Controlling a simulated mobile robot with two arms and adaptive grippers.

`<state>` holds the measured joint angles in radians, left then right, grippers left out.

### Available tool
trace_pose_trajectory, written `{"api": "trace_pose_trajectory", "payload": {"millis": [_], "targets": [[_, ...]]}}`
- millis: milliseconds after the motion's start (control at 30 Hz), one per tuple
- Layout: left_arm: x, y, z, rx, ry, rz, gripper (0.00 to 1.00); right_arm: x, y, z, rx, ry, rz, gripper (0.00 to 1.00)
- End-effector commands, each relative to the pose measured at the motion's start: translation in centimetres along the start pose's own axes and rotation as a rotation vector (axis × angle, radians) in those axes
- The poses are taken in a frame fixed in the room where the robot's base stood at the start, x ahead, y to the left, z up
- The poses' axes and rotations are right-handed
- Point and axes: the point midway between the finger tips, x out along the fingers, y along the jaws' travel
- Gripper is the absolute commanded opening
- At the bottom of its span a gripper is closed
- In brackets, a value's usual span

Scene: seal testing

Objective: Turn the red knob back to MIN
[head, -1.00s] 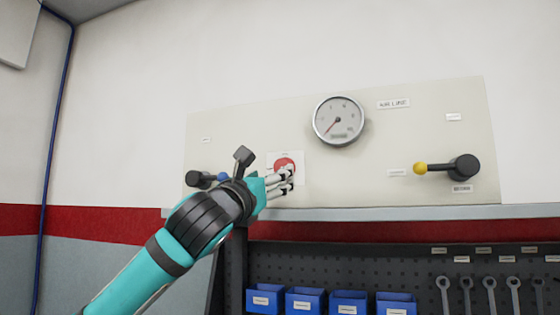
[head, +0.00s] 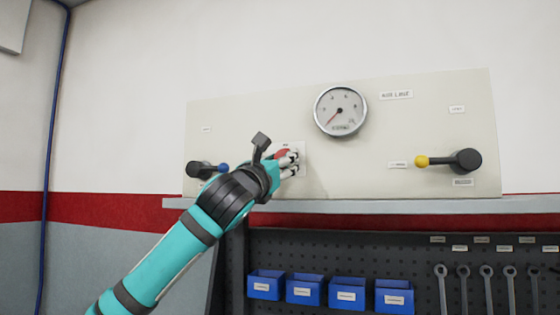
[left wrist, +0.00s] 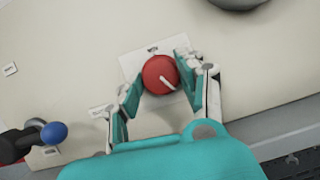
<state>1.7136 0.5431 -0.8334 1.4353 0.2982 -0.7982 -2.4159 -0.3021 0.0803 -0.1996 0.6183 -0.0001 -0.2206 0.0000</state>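The red knob (left wrist: 158,73) sits on a white plate on the cream panel, and its white pointer line slants toward the lower right in the left wrist view. In the head view the knob (head: 282,154) is mostly hidden behind my left gripper (head: 291,162). My left gripper (left wrist: 158,88) is open, with one finger on each side of the knob. A gap shows on the left side; I cannot tell whether the right finger touches it. The round gauge (head: 340,110) has its red needle pointing to the lower left. My right gripper is not in view.
A blue-tipped lever (head: 205,169) is left of my gripper, and a yellow-tipped lever (head: 450,161) is at the panel's right. A ledge (head: 400,206) runs below the panel. Blue bins (head: 346,296) and wrenches (head: 464,285) hang on the pegboard beneath.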

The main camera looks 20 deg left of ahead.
Motion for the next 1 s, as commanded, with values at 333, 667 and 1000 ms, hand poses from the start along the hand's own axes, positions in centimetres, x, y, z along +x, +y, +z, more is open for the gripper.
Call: {"api": "trace_pose_trajectory", "payload": {"millis": [333, 667, 1000], "targets": [[-0.01, -0.01, 0.00, -0.009, 0.000, 0.004, 0.07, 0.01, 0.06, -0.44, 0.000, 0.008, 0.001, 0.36], [-0.02, -0.22, 0.00, -0.143, -0.008, 0.058, 0.07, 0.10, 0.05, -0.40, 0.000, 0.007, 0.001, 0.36], [0.04, -0.43, 0.06, -0.426, -0.023, 0.176, 0.07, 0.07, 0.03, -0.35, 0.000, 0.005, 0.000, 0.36]]}}
